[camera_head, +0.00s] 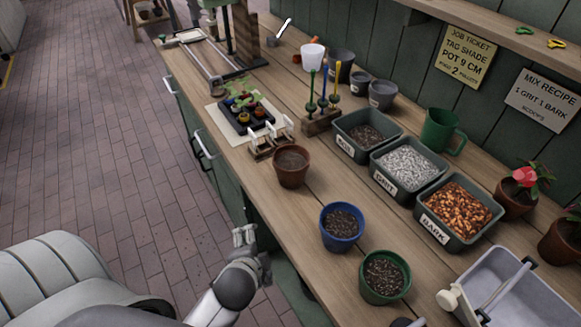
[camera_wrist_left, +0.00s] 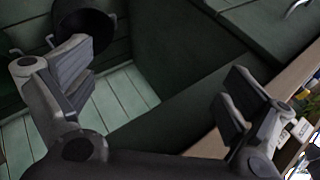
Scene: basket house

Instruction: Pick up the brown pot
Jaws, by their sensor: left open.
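The brown pot (camera_head: 291,167) stands upright near the front edge of the wooden workbench in the head view. It looks filled with dark soil nearly to the rim. My left gripper (camera_head: 244,238) is in front of the bench edge, nearer to me than the pot and to its lower left, apart from it. In the left wrist view my left gripper (camera_wrist_left: 160,88) is open, with nothing between its fingers. The pot cannot be made out in that view. My right gripper is not in view.
A blue pot (camera_head: 342,228) and a green pot (camera_head: 384,277) stand nearer me. Bins of soil, grit (camera_head: 407,168) and bark stand to the right. Bare bench lies left of the blue pot.

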